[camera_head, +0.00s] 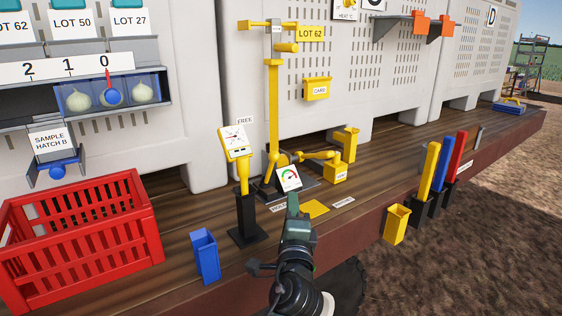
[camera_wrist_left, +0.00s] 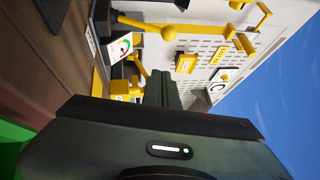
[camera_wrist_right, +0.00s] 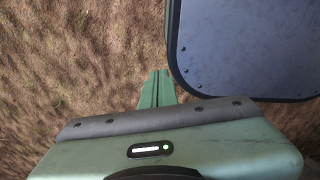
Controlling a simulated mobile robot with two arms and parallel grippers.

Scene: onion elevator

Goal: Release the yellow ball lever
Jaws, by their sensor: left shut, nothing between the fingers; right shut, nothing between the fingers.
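A yellow lever arm (camera_head: 318,155) with a rounded end lies roughly level above a small yellow box (camera_head: 335,174), beside a tall yellow post (camera_head: 273,105). A dial (camera_head: 289,178) with a green-to-red scale stands in front of the post's foot. My left gripper (camera_head: 293,203) is shut and empty, in front of the dial in the head view and apart from the lever. In the left wrist view its fingers (camera_wrist_left: 162,90) point toward the yellow lever parts. My right gripper (camera_wrist_right: 157,88) is shut and empty over bare soil; the head view does not show it.
A red crate (camera_head: 85,235) and a blue bin (camera_head: 205,255) stand on the wooden deck at left. A yellow gauge stand (camera_head: 235,142) rises left of the post. Yellow and red upright handles (camera_head: 440,165) line the deck edge at right. A dark panel (camera_wrist_right: 245,45) is beside my right gripper.

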